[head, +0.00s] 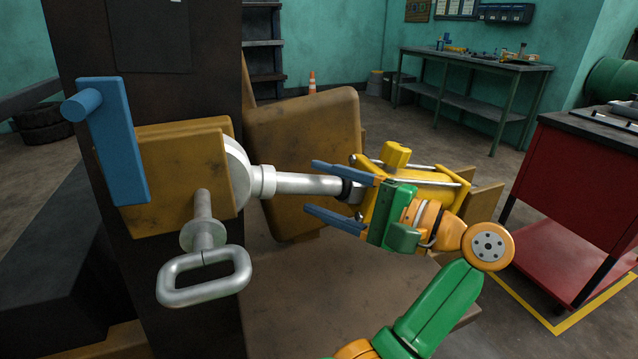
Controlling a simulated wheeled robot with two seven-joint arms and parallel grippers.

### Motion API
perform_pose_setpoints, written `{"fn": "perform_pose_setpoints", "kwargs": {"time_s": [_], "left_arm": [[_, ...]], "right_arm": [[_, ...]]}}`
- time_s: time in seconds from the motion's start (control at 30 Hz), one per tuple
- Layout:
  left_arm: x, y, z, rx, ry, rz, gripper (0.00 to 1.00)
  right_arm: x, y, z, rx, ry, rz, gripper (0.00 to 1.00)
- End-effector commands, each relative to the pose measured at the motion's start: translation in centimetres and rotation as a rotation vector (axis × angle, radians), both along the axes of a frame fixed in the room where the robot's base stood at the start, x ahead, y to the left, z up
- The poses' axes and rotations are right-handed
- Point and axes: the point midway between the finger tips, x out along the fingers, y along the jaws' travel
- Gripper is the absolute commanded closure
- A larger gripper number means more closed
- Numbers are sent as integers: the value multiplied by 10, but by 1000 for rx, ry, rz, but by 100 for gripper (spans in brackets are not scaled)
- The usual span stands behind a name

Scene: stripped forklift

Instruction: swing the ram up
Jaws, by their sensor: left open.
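The ram lies almost level across the middle of the head view. Its bright silver rod (290,184) runs from a round silver eye (236,172) at the yellow bracket plates (180,178) to a yellow body (440,185) with thin side rods on the right. My left gripper (312,187) is open, its two blue fingers pointing left, one above and one below the rod in the picture. Whether they touch the rod I cannot tell. The green palm and orange wrist hide part of the yellow body. My right gripper is not in view.
A silver pin with a loop handle (205,274) hangs at the lower bracket plate. A red cabinet (570,200) stands right, a workbench (470,62) behind. Open floor lies between them.

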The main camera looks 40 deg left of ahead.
Motion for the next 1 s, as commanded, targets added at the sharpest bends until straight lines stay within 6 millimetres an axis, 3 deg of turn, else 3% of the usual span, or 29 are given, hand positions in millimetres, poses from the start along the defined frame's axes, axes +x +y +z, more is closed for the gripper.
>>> {"fn": "perform_pose_setpoints", "kwargs": {"time_s": [0.07,0.2,0.43,0.47,0.7,1.0], "left_arm": [[-3,14,7,4,2,3,31],[-4,29,4,4,4,1,31],[-5,31,1,5,4,0,31],[-5,31,1,5,4,0,36],[-5,31,1,5,5,0,100],[-5,30,1,5,6,1,100]], "right_arm": [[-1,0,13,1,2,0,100],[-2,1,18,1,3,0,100],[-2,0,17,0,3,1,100],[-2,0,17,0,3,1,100],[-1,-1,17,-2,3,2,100],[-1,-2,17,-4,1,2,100]]}}
